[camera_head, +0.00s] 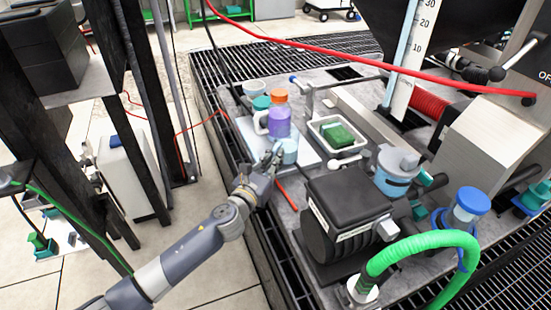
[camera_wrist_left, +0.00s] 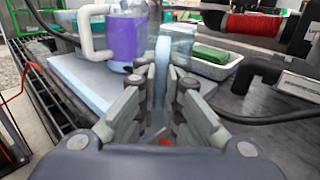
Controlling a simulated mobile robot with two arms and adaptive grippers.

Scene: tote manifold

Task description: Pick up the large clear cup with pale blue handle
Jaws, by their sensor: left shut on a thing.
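The large clear cup (camera_head: 290,150) with a pale blue tint stands at the near right part of a pale board, in front of the purple bottle. In the left wrist view the clear cup (camera_wrist_left: 181,44) is behind its pale blue handle (camera_wrist_left: 162,72), which stands upright between my fingers. My left gripper (camera_head: 272,160) reaches the cup from the near left; in the wrist view the left gripper (camera_wrist_left: 162,98) is shut on the handle. The fingers hide the handle's lower part. I cannot tell whether the cup's base touches the board. My right gripper is not in view.
A purple bottle with an orange cap (camera_head: 279,120) stands close behind the cup, beside a white handle (camera_wrist_left: 88,32). A white tray (camera_head: 318,145) holding a green block (camera_head: 338,135) is to the right. A black ribbed box (camera_head: 345,205) stands nearer. The pale board (camera_head: 247,138) has bare space at left.

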